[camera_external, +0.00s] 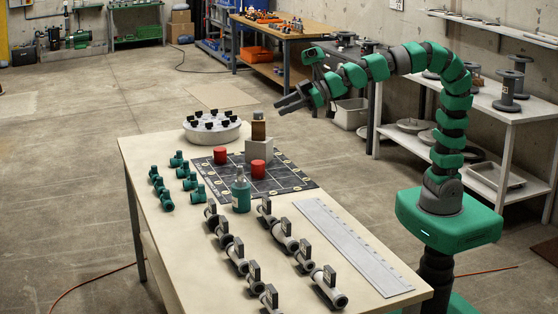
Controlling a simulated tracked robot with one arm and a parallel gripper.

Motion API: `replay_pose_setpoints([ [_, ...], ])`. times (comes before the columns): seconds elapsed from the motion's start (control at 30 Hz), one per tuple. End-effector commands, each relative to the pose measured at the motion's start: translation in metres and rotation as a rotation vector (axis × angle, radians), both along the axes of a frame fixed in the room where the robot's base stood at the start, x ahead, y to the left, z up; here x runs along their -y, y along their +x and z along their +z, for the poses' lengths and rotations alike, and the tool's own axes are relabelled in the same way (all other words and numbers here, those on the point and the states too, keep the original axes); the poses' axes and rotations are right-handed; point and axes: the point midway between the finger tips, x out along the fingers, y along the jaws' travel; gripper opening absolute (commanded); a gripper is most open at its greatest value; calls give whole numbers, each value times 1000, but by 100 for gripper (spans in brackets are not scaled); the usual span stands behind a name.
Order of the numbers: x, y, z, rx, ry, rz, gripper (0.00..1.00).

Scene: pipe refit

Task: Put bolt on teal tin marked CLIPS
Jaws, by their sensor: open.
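My gripper (284,105) is open and empty. It is held in the air above the far right side of the table, left of my arm's raised links. I cannot make out a bolt in this view. I cannot make out a tin marked CLIPS, and no lettering is readable. A teal bottle-like container (241,194) stands upright at the near edge of the dark gridded mat (285,184).
A pale block (258,149) carries a brown jar (258,130). A round white tray (212,131) with black pieces stands at the far end. Green fittings (167,201) line the left; several grey valves (229,245) fill the near half beside a long grey strip (350,243).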

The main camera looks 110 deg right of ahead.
Motion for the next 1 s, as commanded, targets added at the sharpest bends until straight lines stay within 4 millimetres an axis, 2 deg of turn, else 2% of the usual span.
replay_pose_setpoints([
  [0.03, -17, -14, 39, 39, 11, 33, 43],
  [0.1, -34, -37, 83, 73, 30, 69, 43],
  [0.2, -51, -73, 135, 109, 51, 106, 43],
  [0.3, -58, -106, 174, 138, 68, 127, 43],
  [0.4, -61, -130, 198, 159, 81, 136, 43],
  [0.57, -60, -146, 211, 167, 90, 139, 43],
  [1.0, -60, -145, 211, 166, 90, 138, 43],
])
